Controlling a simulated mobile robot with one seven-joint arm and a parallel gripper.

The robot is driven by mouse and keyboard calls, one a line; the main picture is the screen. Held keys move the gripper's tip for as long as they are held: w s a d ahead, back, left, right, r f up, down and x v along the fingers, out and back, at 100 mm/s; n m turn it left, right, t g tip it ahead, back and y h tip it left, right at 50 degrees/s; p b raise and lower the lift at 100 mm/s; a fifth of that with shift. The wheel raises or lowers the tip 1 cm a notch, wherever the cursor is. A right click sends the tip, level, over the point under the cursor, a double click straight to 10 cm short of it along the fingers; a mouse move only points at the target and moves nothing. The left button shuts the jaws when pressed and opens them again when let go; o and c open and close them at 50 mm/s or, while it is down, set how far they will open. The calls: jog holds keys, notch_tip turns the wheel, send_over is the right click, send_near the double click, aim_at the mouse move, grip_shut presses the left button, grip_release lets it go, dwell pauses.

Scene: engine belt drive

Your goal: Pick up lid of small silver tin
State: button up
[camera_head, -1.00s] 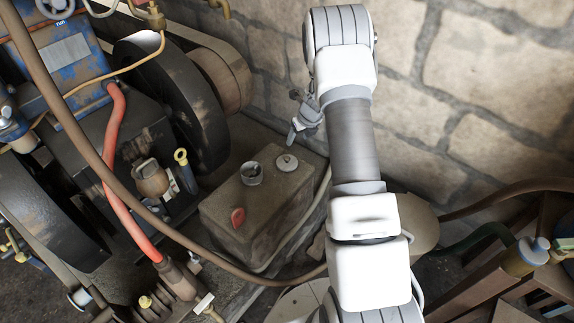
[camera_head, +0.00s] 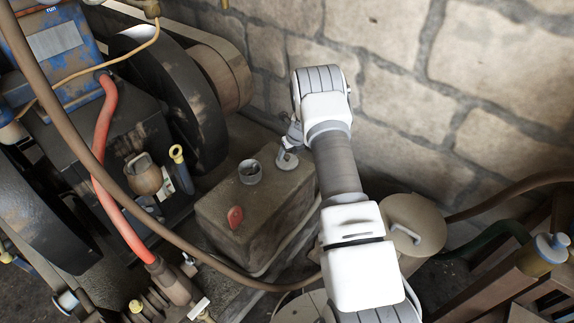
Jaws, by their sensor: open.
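A small silver tin (camera_head: 250,173) stands on top of a dark, worn box (camera_head: 225,205) in the middle of the view. Its round silver lid (camera_head: 288,163) lies on the same box top, to the right of and behind the tin. My gripper (camera_head: 288,148) reaches down from the end of my arm, right over the lid. The jaws are open, and the fingers partly cover the lid's knob. I cannot tell whether they touch it.
A red piece (camera_head: 236,217) sits on the box's front edge. A black wheel (camera_head: 185,105) and belt drum stand to the left. A brown hose (camera_head: 215,268) runs across in front. A stone wall (camera_head: 420,60) rises behind my arm. A round lidded container (camera_head: 413,222) is at right.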

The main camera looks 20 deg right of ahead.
jog(key=shift+w+f, duration=0.25)
jog(key=shift+f, duration=0.4)
jog(key=shift+r, duration=0.1)
grip_shut()
